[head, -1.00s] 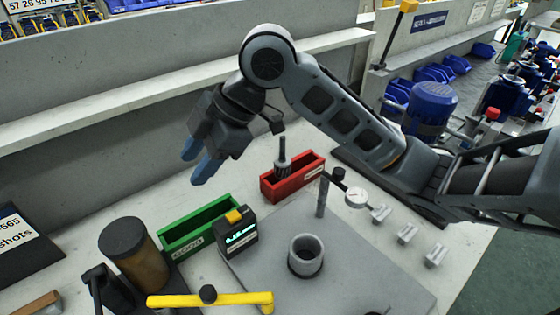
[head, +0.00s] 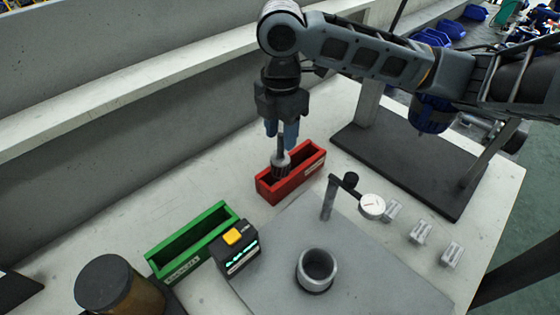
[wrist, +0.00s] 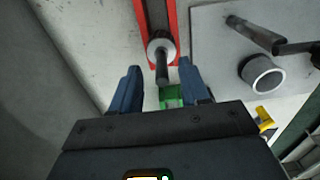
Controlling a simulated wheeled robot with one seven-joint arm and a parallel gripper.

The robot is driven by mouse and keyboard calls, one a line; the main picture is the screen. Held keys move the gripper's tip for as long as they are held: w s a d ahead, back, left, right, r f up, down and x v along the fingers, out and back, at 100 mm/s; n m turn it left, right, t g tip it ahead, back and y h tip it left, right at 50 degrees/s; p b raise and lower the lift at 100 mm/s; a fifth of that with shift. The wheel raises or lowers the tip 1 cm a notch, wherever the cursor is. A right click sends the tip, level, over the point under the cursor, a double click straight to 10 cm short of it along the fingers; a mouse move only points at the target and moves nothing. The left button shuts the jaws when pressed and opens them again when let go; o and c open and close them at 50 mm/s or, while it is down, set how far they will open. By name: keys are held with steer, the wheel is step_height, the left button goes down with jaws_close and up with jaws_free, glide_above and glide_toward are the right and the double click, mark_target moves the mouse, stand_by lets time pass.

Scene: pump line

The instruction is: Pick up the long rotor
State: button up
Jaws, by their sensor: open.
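The long rotor (head: 281,160) stands in the red bin (head: 318,168), its thin shaft pointing up and its wider body partly hidden by the bin walls. In the wrist view the rotor (wrist: 161,50) shows end-on, with the shaft reaching toward the gap between my fingers. My gripper (head: 281,134) points down above the red bin, with its blue fingers around the upper shaft as seen from the head. In the wrist view my gripper (wrist: 164,90) is open, with clear space on both sides of the shaft. I cannot tell whether either finger touches it.
A green bin (head: 213,240) and a small display box (head: 236,247) stand at left of the grey plate (head: 290,238). The plate carries a hollow cylinder (head: 315,270) and a dial gauge (head: 372,206) on a post. A wall (head: 120,70) runs behind the bench.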

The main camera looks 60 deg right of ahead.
mark_target(280, 156)
steer(key=shift+a+f, duration=0.15)
steer(key=shift+f, duration=1.6)
jaws_close()
steer(key=shift+r, duration=0.1)
